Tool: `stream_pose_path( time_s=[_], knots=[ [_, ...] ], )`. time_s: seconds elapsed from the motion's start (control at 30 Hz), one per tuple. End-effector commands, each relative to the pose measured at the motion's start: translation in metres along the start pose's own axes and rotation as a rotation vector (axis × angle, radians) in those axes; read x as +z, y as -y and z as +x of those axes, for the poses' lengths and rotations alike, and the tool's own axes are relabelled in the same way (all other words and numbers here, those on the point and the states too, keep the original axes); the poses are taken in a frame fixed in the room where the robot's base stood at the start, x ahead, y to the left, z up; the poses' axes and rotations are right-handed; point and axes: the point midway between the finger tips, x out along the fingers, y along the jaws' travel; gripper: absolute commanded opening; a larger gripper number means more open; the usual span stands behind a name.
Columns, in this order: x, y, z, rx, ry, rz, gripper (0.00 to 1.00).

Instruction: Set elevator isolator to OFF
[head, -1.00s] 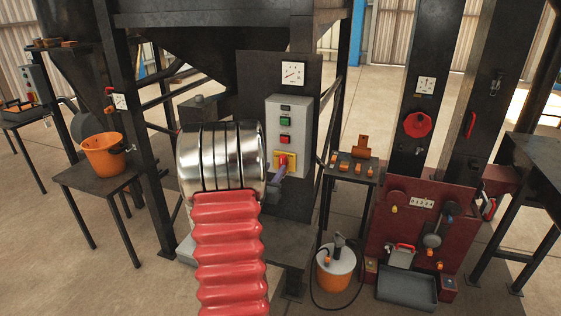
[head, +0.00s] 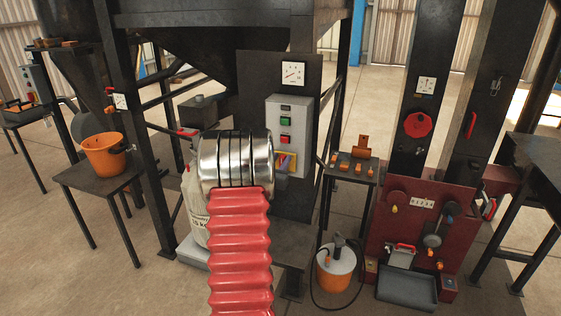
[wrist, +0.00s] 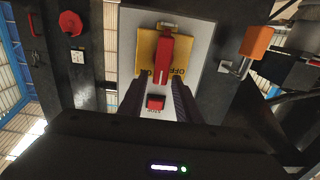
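The elevator isolator has a yellow plate (wrist: 148,48) with a red handle (wrist: 165,60) on a light grey panel (wrist: 195,35). In the wrist view, which looks upside down, the handle points down and slightly left, and OFF is printed right of its lower end. My gripper (wrist: 160,88) is open; its dark fingers are apart on either side of the handle's lower end. I cannot tell whether they touch it. In the head view the panel (head: 302,125) stands behind my arm, which hides most of the gripper and part of the yellow plate (head: 292,160).
A red button (wrist: 155,102) lies between the fingers in the wrist view. Green (head: 286,121) and red (head: 285,139) buttons sit above the isolator in the head view. A small table (head: 361,177) with orange items stands right of the panel; a white sack (head: 193,205) stands left.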

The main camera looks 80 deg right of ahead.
Motion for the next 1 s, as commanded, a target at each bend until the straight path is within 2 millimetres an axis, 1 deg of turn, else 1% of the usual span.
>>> stream_pose_path(
  time_s=[0.03, 0.07, 0.4, 0.77, 1.0],
  knots=[
    [-0.0001, -0.0001, 0.0000, 0.000, 0.000, 0.000, 0.27],
    [-0.0001, -0.0002, -0.0001, 0.000, 0.000, 0.000, 0.25],
    [0.0000, -0.0004, -0.0001, 0.000, 0.000, 0.000, 0.01],
    [0.0001, 0.0003, -0.0001, 0.000, 0.000, -0.018, 0.00],
    [0.0003, 0.0032, 0.0000, 0.000, 0.000, -0.102, 0.00]
  ],
)
